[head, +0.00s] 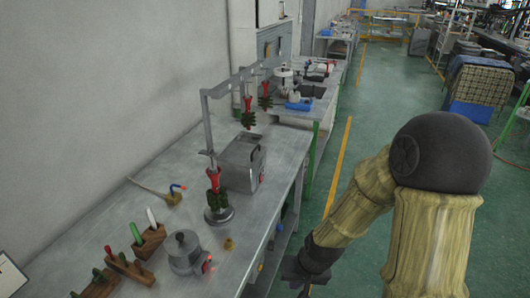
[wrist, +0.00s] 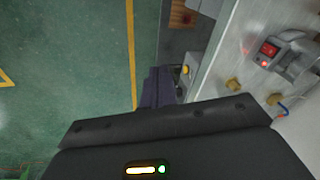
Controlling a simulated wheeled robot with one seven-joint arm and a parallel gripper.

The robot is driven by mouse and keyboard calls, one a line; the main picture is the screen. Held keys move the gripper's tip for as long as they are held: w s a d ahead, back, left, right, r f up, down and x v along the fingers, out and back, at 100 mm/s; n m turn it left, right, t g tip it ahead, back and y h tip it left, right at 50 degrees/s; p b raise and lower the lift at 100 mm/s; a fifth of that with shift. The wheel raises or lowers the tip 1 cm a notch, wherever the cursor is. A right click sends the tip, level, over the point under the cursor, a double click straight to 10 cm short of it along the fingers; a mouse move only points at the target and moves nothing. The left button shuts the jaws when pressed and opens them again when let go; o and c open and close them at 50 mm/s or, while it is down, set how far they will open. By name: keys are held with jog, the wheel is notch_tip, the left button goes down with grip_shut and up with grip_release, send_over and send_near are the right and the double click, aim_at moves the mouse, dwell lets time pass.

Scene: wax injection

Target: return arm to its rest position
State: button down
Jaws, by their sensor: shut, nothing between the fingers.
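My arm, wrapped in pale wood-patterned covers with a dark round elbow, reaches down at the right of the head view. My gripper (head: 303,280) hangs at its lower end, beside the right edge of the workbench (head: 262,230). In the wrist view, my gripper (wrist: 158,88) is shut and empty, with the green floor to its left and the bench edge to its right. It holds none of the bench items.
On the bench stand a grey metal box (head: 243,163), a metal pot (head: 184,250), a round stand (head: 218,214) with a red and green piece, and wooden tool blocks (head: 148,240). Green floor (head: 395,75) with yellow lines lies open behind the arm.

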jog(key=s+d+r+h, duration=0.2)
jog(key=s+d+r, duration=0.2)
jog(key=d+r, duration=0.3)
notch_tip(320, 180, up, 3)
jog(key=shift+s+d+f+t, duration=0.15)
jog(key=shift+f+t, duration=0.05)
jog(key=shift+t, duration=0.2)
